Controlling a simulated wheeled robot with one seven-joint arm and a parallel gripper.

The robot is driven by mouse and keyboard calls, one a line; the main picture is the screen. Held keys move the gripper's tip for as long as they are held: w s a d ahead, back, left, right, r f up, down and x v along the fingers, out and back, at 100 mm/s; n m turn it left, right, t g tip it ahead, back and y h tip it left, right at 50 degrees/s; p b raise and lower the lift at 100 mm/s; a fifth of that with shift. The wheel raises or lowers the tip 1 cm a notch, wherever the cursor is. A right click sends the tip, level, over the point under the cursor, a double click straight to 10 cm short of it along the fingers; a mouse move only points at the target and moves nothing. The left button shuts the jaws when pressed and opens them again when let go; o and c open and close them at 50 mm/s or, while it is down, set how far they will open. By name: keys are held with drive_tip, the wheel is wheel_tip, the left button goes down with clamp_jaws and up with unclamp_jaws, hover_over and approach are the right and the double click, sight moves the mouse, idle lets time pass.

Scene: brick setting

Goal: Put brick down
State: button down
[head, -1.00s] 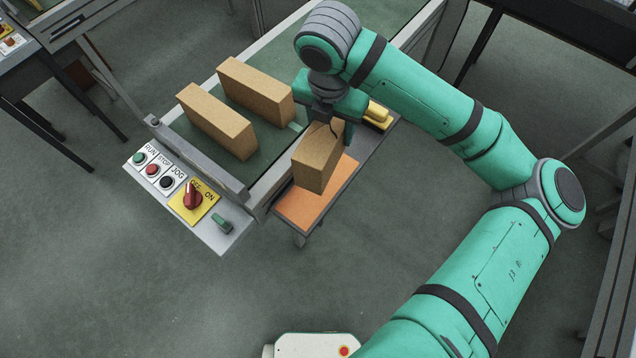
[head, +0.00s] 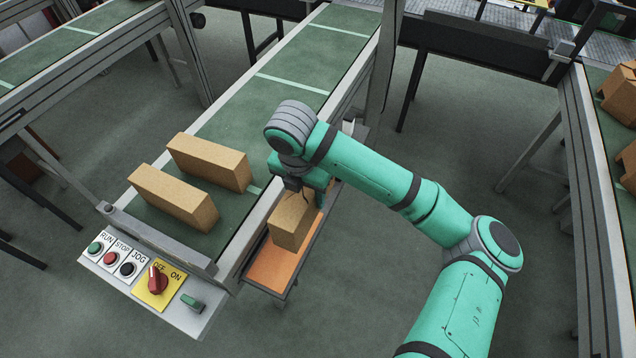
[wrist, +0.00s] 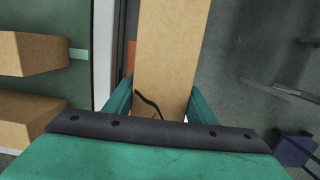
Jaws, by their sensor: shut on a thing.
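A tan brick (head: 291,221) is held in my gripper (head: 300,192) at the side of the conveyor. In the wrist view the same brick (wrist: 170,60) stands between the two green fingers of my gripper (wrist: 160,105), with a dark crack-like line on its face. Below it is a narrow side shelf with an orange surface (head: 270,272). The brick is over the shelf's far part; I cannot tell whether its underside touches the shelf. Two more tan bricks, the nearer one (head: 170,196) and the farther one (head: 207,162), stand on the green conveyor belt (head: 240,118).
A control panel (head: 150,280) with several buttons and a red rotary switch sits at the conveyor's near end. A metal rail (head: 160,243) crosses the belt end. Another conveyor with brown boxes (head: 620,95) stands at the far right. Open floor lies right of the shelf.

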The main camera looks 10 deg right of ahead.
sight(277, 211)
drive_tip(key=s+a+f, duration=0.1)
drive_tip(key=a+f, duration=0.1)
drive_tip(key=s+a+f, duration=0.1)
drive_tip(key=a+f, duration=0.2)
drive_tip(key=f, duration=0.1)
drive_tip(key=shift+s+a+f, duration=0.15)
drive_tip(key=shift+s+a, duration=0.25)
drive_tip(key=shift+s+a+f, duration=0.1)
drive_tip(key=shift+a+f, duration=0.1)
drive_tip(key=shift+f, duration=1.55)
drive_tip(key=shift+f, duration=0.15)
drive_tip(key=c, duration=0.8)
unclamp_jaws()
drive_tip(key=r, duration=0.4)
drive_tip(key=s+r, duration=0.1)
drive_tip(key=r, duration=0.3)
drive_tip(key=a+r, duration=0.1)
drive_tip(key=r, duration=0.3)
drive_tip(key=shift+s+r, duration=0.1)
drive_tip(key=shift+s, duration=0.15)
